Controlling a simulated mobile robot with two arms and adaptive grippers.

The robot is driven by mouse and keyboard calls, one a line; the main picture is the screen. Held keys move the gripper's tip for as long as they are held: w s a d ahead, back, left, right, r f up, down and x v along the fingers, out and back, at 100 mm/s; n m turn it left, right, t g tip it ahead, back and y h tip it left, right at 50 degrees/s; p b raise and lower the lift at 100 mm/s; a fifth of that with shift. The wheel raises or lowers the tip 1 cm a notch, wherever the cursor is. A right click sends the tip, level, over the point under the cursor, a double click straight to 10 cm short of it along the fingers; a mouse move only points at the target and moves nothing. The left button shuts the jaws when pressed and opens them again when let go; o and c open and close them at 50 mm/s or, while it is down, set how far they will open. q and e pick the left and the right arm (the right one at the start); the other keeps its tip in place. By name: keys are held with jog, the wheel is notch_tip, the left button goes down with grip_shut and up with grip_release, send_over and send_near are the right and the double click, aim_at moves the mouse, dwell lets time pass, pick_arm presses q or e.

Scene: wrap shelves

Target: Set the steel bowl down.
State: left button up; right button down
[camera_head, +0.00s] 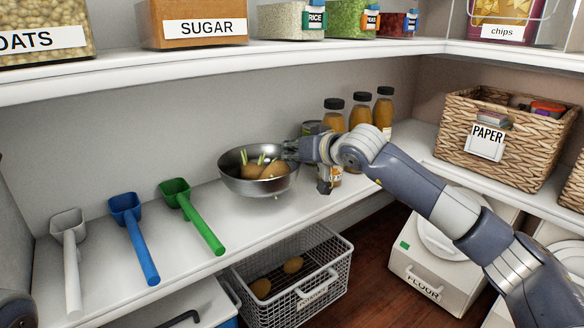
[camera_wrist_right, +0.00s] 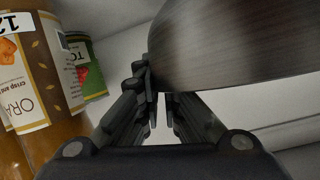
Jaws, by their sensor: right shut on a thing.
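The steel bowl (camera_head: 240,183) is upright at the middle shelf (camera_head: 175,262), with round brown things and green sprouts in it. My right gripper (camera_head: 292,149) reaches in from the right and is shut on the bowl's right rim. In the right wrist view the bowl's brushed wall (camera_wrist_right: 235,45) fills the upper right, and the gripper's fingers (camera_wrist_right: 160,105) meet its edge. I cannot tell whether the bowl's base touches the shelf or hangs just above it. My left gripper is not in view.
White, blue (camera_head: 135,240) and green (camera_head: 192,216) scoops lie left of the bowl. Orange bottles (camera_head: 360,114) and a can (camera_head: 311,128) stand behind my right gripper. A wire basket (camera_head: 290,290) is below, and a wicker PAPER basket (camera_head: 500,140) is at right.

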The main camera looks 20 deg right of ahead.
aim_at(292, 163)
notch_tip(292, 163, down, 3)
jog(key=shift+a+r+b, duration=0.1)
jog(key=shift+b, duration=0.85)
jog(key=shift+f+b, duration=0.3)
jog(key=shift+r, duration=0.1)
jog(key=c, duration=1.8)
grip_release()
jog(key=shift+f, duration=0.2)
jog(key=shift+s+r, duration=0.1)
jog(key=shift+r, duration=0.05)
